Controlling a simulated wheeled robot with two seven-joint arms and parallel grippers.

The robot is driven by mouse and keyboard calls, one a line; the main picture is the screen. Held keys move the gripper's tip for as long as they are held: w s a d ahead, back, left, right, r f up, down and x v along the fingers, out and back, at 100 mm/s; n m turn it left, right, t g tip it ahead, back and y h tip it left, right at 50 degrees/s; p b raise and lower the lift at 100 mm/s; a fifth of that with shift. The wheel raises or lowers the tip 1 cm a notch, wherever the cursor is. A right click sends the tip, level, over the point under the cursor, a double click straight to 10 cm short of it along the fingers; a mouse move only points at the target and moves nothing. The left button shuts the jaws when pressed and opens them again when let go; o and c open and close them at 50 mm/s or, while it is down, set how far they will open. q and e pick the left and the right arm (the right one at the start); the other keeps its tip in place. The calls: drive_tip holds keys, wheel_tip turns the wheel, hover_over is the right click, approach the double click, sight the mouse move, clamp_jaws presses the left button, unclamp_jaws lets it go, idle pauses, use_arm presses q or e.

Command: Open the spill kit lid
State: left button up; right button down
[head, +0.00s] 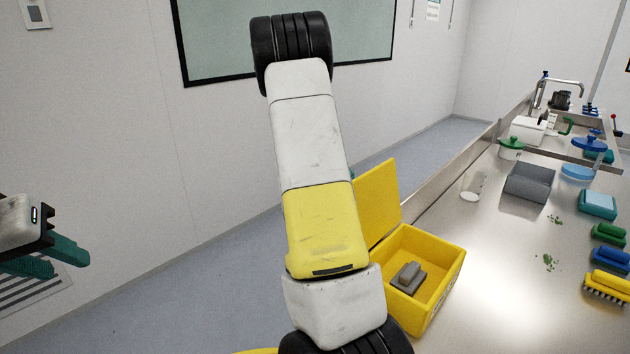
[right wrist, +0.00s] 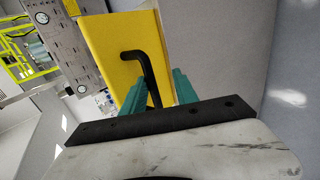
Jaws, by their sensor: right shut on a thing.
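The spill kit is a yellow box (head: 438,258) on the left part of the steel bench in the head view. Its yellow lid (head: 376,205) stands up, hinged open at the back left. In the right wrist view the lid (right wrist: 105,50) carries a bent black handle (right wrist: 150,75). My right gripper (right wrist: 158,92) has its teal fingers on either side of the handle and is shut on it. In the head view my right arm hides most of that gripper and part of the lid. My left gripper (head: 66,262) is at the far left, away from the kit, fingers apart and empty.
A grey block-like item (head: 408,278) lies inside the box. Floor left of the bench is clear.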

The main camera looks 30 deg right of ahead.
drive_tip(key=shift+w+a+f, duration=0.35)
drive_tip(key=shift+w+a, duration=0.05)
drive_tip(key=shift+w, duration=0.2)
drive_tip(key=c, duration=1.5)
unclamp_jaws()
drive_tip(key=shift+w, duration=0.1)
drive_tip(key=shift+o, duration=0.2)
drive_tip(key=shift+w, duration=0.1)
drive_tip(key=v, duration=0.7)
drive_tip(key=shift+r, duration=0.35)
